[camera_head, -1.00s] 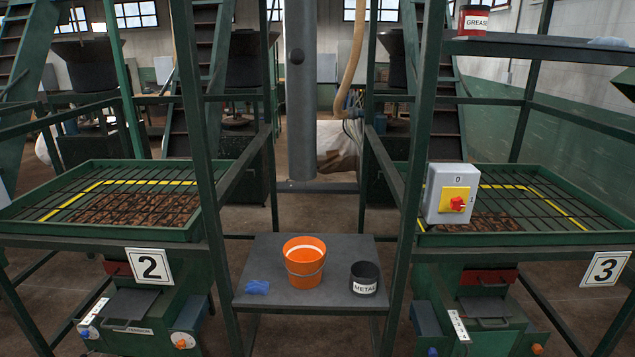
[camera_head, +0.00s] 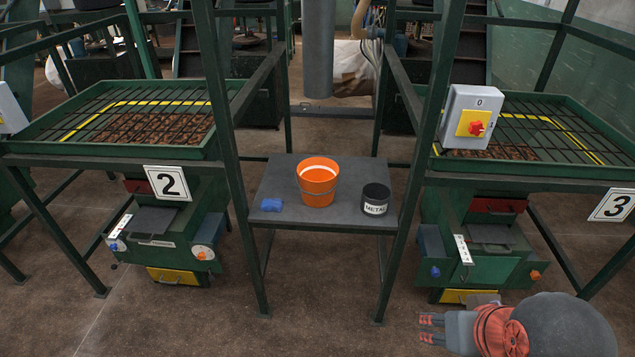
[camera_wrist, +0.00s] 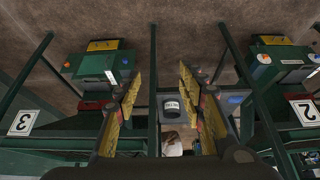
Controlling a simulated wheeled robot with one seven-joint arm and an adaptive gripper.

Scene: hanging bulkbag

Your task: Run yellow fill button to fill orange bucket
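The orange bucket (camera_head: 318,183) stands upright on a small dark table between machines 2 and 3, with its handle hanging at the front. I see no clear yellow fill button. Machine 3 carries a grey switch box with a yellow plate and red knob (camera_head: 475,125). Blue and orange knobs sit low on both machines, such as the orange knob (camera_head: 201,255) on machine 2. My gripper (camera_head: 431,329) is at the lower right, in front of machine 3 and apart from everything. In the wrist view its fingers (camera_wrist: 158,78) are spread, with nothing between them.
A black METAL tin (camera_head: 375,198) and a blue cloth-like item (camera_head: 271,205) share the table (camera_head: 283,175) with the bucket. Green posts frame the table. Slatted trays (camera_head: 70,104) top both machines. Bare floor (camera_head: 330,325) lies in front.

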